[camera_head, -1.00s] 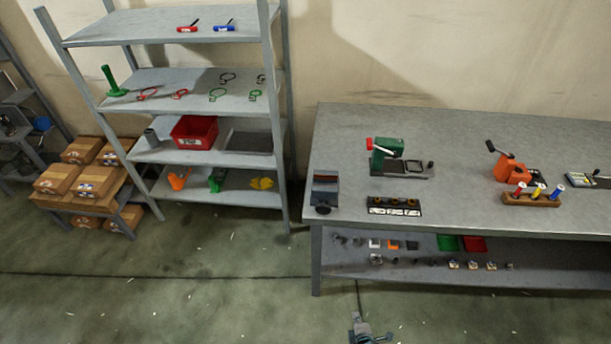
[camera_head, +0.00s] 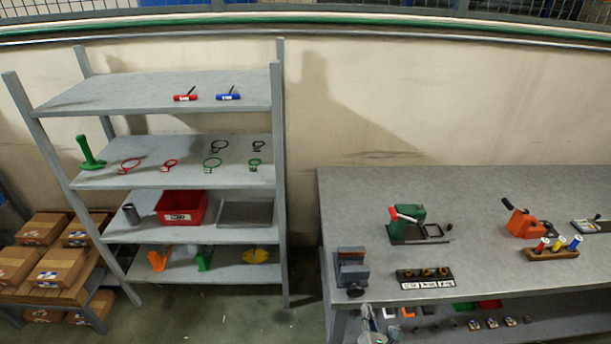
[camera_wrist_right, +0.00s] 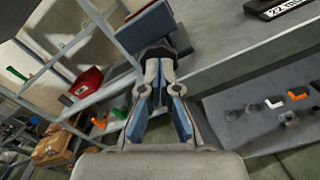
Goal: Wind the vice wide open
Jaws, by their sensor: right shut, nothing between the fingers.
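The vice (camera_head: 352,268) is a small blue-grey block on the left front edge of the workbench. Its dark round handle (camera_head: 355,292) faces the front. In the wrist view the vice (camera_wrist_right: 145,28) is at the top, just beyond my right gripper (camera_wrist_right: 160,62). The fingertips overlap the dark handle in that picture; whether they touch it I cannot tell. My right gripper also shows in the head view (camera_head: 367,312), below the vice's handle at the bench's front edge. It is shut and empty. How far the vice's jaws are apart is too small to tell. My left gripper is out of view.
Small parts lie on the shelf below. A grey shelving rack (camera_head: 275,200) stands to the left.

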